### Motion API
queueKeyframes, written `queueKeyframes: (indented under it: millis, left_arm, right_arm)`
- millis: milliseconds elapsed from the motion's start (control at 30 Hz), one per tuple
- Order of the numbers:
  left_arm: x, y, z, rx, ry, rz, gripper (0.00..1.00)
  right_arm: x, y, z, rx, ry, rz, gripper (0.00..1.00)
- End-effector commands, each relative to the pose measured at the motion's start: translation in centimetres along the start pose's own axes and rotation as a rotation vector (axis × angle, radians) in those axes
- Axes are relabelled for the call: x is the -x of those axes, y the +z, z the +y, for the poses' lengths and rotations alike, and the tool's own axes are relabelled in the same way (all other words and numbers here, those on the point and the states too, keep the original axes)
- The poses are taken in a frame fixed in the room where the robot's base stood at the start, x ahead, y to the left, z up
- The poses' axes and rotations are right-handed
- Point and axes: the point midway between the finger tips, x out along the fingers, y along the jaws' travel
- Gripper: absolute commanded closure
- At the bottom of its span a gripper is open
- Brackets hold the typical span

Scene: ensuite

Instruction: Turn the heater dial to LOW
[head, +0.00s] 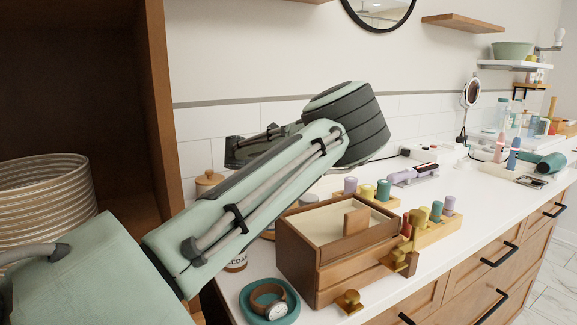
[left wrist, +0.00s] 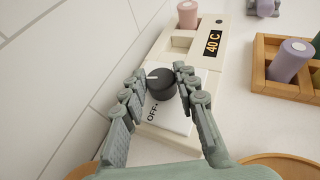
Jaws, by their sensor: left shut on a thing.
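The heater dial (left wrist: 162,84) is a dark round knob with a pale pointer mark, seen in the left wrist view on a cream heater unit (left wrist: 209,80). The mark points to the picture's upper left. The word OFF is printed below the dial, and no LOW label can be read. A display on the unit reads 40 C. My left gripper (left wrist: 160,73) has its fingers on both sides of the dial, shut on it. In the head view my left arm hides the dial. My right gripper is in neither view.
A wooden drawer box (head: 300,262) stands on the white counter in front of my arm. Wooden trays with coloured cylinders (head: 383,190) stand behind the box. A tall cabinet is at the left.

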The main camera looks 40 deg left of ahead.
Motion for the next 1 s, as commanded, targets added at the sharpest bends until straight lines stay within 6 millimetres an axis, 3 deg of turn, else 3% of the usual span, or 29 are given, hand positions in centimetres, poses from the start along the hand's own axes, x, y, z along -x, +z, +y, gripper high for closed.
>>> queueKeyframes:
  millis: [33, 67, 233, 633, 1000]
  left_arm:
    - [0.0, -0.1, 0.0, 0.001, 0.0, 0.002, 0.99]
    - [0.0, -0.1, 0.0, 0.001, 0.0, 0.002, 0.69]
    - [0.0, -0.1, 0.0, 0.001, 0.001, 0.002, 0.49]
    - [0.9, 0.0, 0.0, 0.001, 0.002, 0.001, 0.49]
    - [8.3, 0.0, 0.0, 0.001, 0.003, -0.001, 0.49]
  right_arm:
    - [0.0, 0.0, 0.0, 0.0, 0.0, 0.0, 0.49]
    - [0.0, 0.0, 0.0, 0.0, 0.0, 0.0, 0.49]
    - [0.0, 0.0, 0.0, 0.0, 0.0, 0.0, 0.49]
    - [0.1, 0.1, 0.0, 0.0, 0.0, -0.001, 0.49]
    - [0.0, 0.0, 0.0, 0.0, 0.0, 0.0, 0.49]
